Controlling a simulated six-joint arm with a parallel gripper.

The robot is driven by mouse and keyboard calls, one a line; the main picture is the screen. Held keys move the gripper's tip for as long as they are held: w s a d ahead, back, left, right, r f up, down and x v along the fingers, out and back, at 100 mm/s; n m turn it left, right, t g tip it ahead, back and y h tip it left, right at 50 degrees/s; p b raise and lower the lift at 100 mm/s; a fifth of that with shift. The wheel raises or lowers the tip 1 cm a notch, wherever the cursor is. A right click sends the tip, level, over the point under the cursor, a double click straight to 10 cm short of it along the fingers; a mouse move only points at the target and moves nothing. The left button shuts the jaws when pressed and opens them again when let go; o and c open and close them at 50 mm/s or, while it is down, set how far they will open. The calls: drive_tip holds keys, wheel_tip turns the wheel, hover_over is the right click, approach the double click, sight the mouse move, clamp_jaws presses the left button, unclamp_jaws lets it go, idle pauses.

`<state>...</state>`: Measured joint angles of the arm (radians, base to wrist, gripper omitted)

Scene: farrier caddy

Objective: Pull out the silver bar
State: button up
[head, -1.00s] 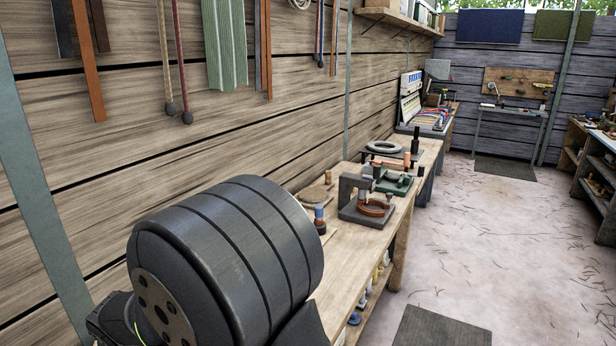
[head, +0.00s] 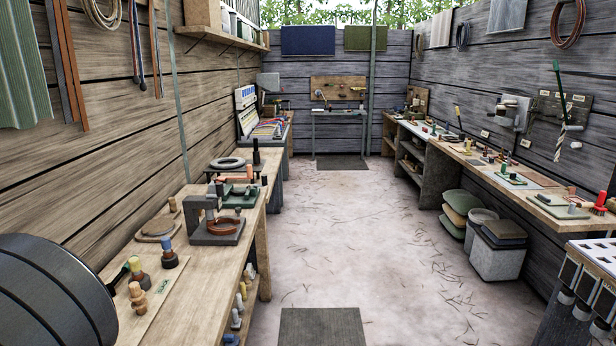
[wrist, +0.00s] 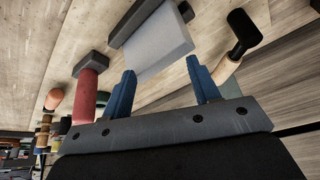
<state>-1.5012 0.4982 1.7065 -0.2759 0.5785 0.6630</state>
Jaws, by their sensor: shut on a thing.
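The silver bar (wrist: 156,42) is a pale grey flat block in the wrist view, with its near end between my two blue fingertips. My gripper (wrist: 161,66) is shut on it, one finger at each side of its near end. The far side of the bar lies against a dark grey strip (wrist: 122,32) on the pale wooden surface. I cannot tell how deep the bar sits in it. My gripper does not show in the head view, and I cannot pick out the bar there.
In the wrist view, a red cylinder (wrist: 85,92) is close left of my fingers, and a black-headed tool (wrist: 241,34) is close right. The head view shows a left workbench (head: 185,310) with a grey press (head: 207,208), a cluttered right workbench (head: 470,158), and open floor (head: 335,230) between.

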drive_tip(key=o, duration=1.4)
drive_tip(key=f, duration=0.1)
drive_tip(key=d+f, duration=0.1)
drive_tip(key=f+h, duration=0.1)
drive_tip(key=shift+w+d+f, duration=0.1)
drive_tip(key=shift+w+d, duration=0.15)
drive_tip(key=shift+o, duration=0.9)
drive_tip(key=s+d+r, duration=0.1)
drive_tip(key=d+r, duration=0.1)
drive_tip(key=r, duration=0.7)
drive_tip(key=s+d+r+y, duration=0.1)
drive_tip(key=s+d+r, duration=0.1)
drive_tip(key=r, duration=0.8)
drive_tip(key=shift+s+d, duration=0.25)
drive_tip(key=shift+d, duration=0.1)
drive_tip(key=shift+h, duration=0.5)
drive_tip(key=x, duration=2)
drive_tip(key=shift+s+d+f, duration=0.1)
drive_tip(key=shift+s+f, duration=0.05)
drive_tip(key=shift+s, duration=0.05)
